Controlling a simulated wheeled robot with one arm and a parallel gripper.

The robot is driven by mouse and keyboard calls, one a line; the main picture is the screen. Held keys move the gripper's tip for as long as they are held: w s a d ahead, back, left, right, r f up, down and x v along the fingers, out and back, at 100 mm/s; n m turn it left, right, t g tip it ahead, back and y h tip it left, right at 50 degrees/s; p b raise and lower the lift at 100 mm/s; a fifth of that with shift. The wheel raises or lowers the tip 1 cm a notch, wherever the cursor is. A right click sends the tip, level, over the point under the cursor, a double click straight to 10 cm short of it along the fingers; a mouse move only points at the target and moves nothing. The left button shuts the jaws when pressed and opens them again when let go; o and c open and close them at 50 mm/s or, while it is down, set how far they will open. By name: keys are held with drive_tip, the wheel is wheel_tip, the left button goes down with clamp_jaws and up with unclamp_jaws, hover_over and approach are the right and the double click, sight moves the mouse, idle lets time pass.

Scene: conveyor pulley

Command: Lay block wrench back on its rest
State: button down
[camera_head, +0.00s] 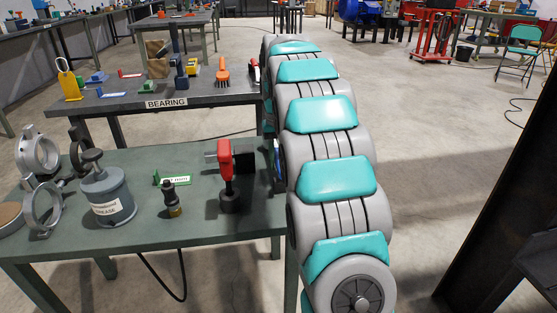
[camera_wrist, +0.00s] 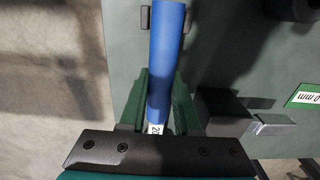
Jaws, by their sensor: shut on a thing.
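The block wrench (camera_wrist: 166,55) shows in the wrist view as a blue handle with a small white label near my gripper. My gripper (camera_wrist: 164,90) is shut on it, with dark green jaw parts on both sides of the handle. The wrench's working end is not clear to see. In the head view my teal and grey arm hides most of my gripper; a blue sliver (camera_head: 278,165) shows beside the arm at the front table's right edge. A green stand with a white "mm" label (camera_head: 175,180) is on that table; its label also shows in the wrist view (camera_wrist: 306,98). I cannot tell which piece is the wrench's rest.
A grey block (camera_wrist: 245,128) is right of my gripper in the wrist view. Bare floor lies right of the table.

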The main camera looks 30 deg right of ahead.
drive_tip(key=shift+f, duration=0.55)
drive_tip(key=c, duration=0.5)
unclamp_jaws()
drive_tip(key=shift+c, duration=0.2)
drive_tip(key=shift+r, duration=0.1)
drive_tip(key=shift+w+r+p, duration=0.1)
drive_tip(key=shift+r+p, duration=1.1)
drive_tip(key=shift+r, duration=2.7)
